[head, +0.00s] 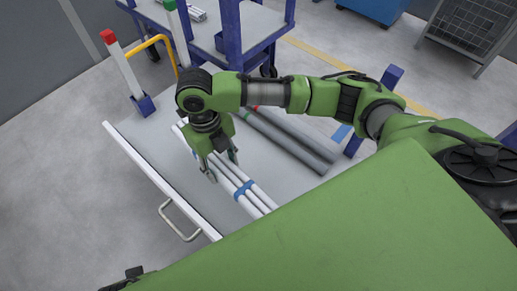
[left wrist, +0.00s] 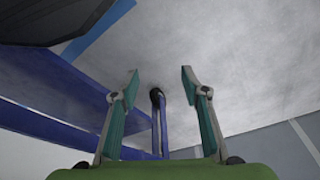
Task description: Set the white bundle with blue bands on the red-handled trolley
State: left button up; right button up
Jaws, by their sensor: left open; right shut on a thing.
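The white bundle with blue bands (head: 258,200) lies lengthwise over a grey surface (head: 157,135) in the head view. My right gripper (head: 223,168) points down with its fingers around the bundle near a blue band, shut on it. I cannot tell whether the bundle touches the surface. Its near end is hidden behind my green body. No red-handled trolley can be made out for certain; a white post with a red cap (head: 121,62) stands at the far left corner of the grey surface. My left gripper (left wrist: 160,73) is open and empty in the left wrist view.
Dark grey pipes (head: 300,145) lie right of the bundle. A blue-framed cart (head: 262,30) stands behind, with light pipes (head: 196,13) on it. A green-capped post and yellow handle (head: 160,42) are nearby. A wire cage (head: 472,28) stands far right. Floor at left is clear.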

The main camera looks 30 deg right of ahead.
aim_at(224, 176)
jog(key=shift+f+n, duration=0.4)
notch_tip(224, 176, down, 5)
jog(key=shift+b, duration=0.8)
notch_tip(224, 176, down, 4)
jog(key=shift+f+b, duration=0.25)
jog(key=shift+b, duration=0.35)
jog(key=shift+f, duration=0.15)
pick_arm(q)
jog(key=w+v, duration=0.1)
jog(key=v, duration=0.9)
jog(key=shift+t, duration=0.3)
jog(key=shift+a+r, duration=0.1)
pick_arm(e)
jog(key=o, duration=1.4)
